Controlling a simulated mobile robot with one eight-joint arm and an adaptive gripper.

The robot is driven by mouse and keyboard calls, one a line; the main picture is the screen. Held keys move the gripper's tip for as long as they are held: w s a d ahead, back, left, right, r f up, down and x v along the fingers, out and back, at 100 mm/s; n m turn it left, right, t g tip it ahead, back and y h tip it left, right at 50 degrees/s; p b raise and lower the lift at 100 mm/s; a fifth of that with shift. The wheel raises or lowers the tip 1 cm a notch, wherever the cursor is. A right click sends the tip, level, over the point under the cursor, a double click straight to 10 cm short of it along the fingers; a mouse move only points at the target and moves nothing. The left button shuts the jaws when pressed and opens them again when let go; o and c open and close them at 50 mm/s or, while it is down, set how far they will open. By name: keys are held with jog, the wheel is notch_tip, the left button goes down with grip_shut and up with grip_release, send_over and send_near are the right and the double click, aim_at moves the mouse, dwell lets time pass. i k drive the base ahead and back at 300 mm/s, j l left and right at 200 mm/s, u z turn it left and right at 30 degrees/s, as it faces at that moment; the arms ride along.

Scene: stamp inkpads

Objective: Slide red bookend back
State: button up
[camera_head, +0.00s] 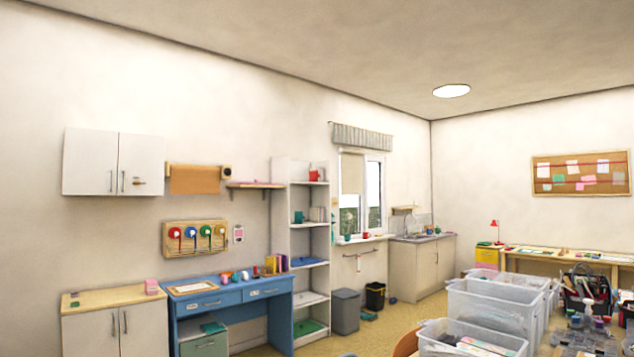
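A short row of coloured books (277,263) stands on the blue desk (232,297), at its right end against the wall. A small red-orange piece (257,271) shows at the left end of this row. It may be the red bookend, but it is too small to tell its shape. A gap between it and the books cannot be made out. My gripper is not in view.
Several cups (227,277) stand left of the books, and a framed board (194,287) lies on the desk's left part. A white shelf unit (281,215) rises right of the desk. Clear plastic bins (478,335) crowd the right foreground. A grey bin (345,311) stands on the floor.

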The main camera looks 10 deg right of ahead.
aim_at(313, 174)
jog(key=i+j+u, duration=0.45)
jog(key=i, duration=0.25)
jog(key=i+u, duration=0.5)
jog(key=i, duration=0.2)
jog(key=i+z, duration=0.1)
jog(key=i, duration=0.45)
jog(key=i+z, duration=0.15)
jog(key=i, duration=0.4)
jog(key=i+j+z, duration=0.1)
jog(key=i, duration=0.45)
jog(key=i+j+z, duration=0.15)
jog(key=i, duration=0.4)
jog(key=i+l+z, duration=0.4)
jog(key=i, duration=0.2)
jog(key=i+l+z, duration=0.1)
jog(key=i+z, duration=0.3)
jog(key=i, duration=0.2)
jog(key=i+z, duration=0.4)
jog(key=i, duration=0.2)
jog(key=i+j+z, duration=0.4)
jog(key=i, duration=0.2)
jog(key=l, duration=0.1)
